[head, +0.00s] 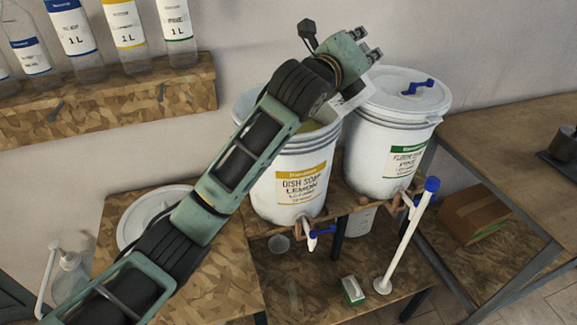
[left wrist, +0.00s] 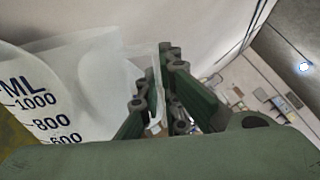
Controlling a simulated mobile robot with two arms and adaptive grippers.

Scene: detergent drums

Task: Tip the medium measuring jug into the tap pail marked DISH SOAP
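The DISH SOAP pail (head: 300,188) is white with a yellow label and stands lidless on a raised wooden stand, its blue-handled tap (head: 318,233) at the front. My left gripper (head: 367,46) is above the pail's right rim, shut on the translucent measuring jug (head: 350,103). The jug is over the pail's opening and looks tilted; my arm hides much of it. In the left wrist view the jug (left wrist: 90,75) shows dark marks including 1000 and 800, with its edge between the fingers (left wrist: 155,85). Yellow shows at lower left there. My right gripper is out of view.
A lidded white pail with a green label (head: 390,150) stands close on the right. A white rod with a blue top (head: 410,235) rises in front. Bottles line the wall shelf (head: 130,105).

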